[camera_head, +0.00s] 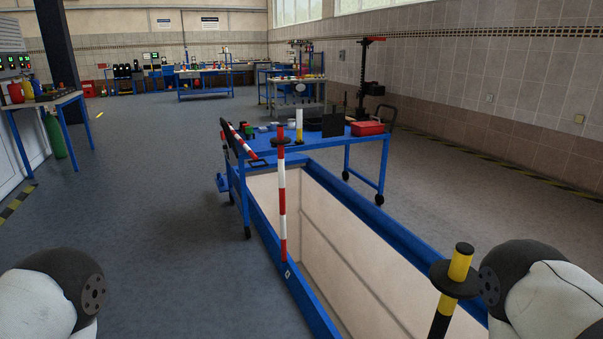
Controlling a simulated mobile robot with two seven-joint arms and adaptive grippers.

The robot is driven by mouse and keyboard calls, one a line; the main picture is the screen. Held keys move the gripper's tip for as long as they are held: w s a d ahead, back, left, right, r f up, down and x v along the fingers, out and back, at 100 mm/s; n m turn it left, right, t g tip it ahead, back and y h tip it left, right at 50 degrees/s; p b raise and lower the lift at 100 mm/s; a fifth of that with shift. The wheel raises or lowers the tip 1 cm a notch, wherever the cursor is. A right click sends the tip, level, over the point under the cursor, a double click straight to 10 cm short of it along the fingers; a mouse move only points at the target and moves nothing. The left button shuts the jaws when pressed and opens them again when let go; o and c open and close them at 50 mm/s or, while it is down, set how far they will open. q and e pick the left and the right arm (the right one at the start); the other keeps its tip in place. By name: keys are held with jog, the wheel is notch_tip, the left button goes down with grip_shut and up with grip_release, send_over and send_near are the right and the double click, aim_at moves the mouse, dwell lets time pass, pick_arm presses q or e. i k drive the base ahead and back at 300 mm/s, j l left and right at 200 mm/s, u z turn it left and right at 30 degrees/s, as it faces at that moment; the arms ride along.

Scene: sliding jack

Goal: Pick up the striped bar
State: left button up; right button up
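A red-and-white striped bar (282,205) stands upright at the left rim of the blue-framed pit, with a black disc near its top. A second, shorter red-and-white striped bar (243,144) lies slanted at the left end of the blue cart. A yellow-and-black striped post (461,264) with a black disc stands at the lower right; its lower end is cut off by the frame. I cannot tell which is the bar meant. Rounded parts of my two arms show at the lower left and lower right corners. Neither gripper is in view.
The pit's blue frame (402,235) runs from the cart towards the lower right. The blue cart (345,141) across its far end carries a red box (367,128) and small items. A side table (44,103) stands at the left. The grey floor left of the pit is clear.

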aim_at(255, 160)
jog(key=i+j+u, duration=0.3)
jog(key=i, duration=0.5)
jog(key=i+j+u, duration=0.25)
jog(key=i, duration=0.55)
jog(key=i+j+u, duration=0.1)
jog(key=i+u, duration=0.2)
jog(key=i, duration=0.5)
jog(key=i+j+z, duration=0.1)
jog(key=i+z, duration=0.15)
jog(key=i, duration=0.25)
jog(key=i+j+z, duration=0.15)
jog(key=i+z, duration=0.15)
jog(key=i, duration=0.2)
jog(key=i+j+z, duration=0.25)
jog(key=i, duration=0.2)
jog(key=i+j+z, duration=0.25)
jog(key=i+j, duration=0.15)
jog(key=i+j+z, duration=0.45)
jog(key=z, duration=0.25)
jog(key=i+j+z, duration=0.15)
jog(key=j+z, duration=0.2)
jog(key=i+j+z, duration=0.1)
jog(key=j+z, duration=0.25)
jog(key=j, duration=0.15)
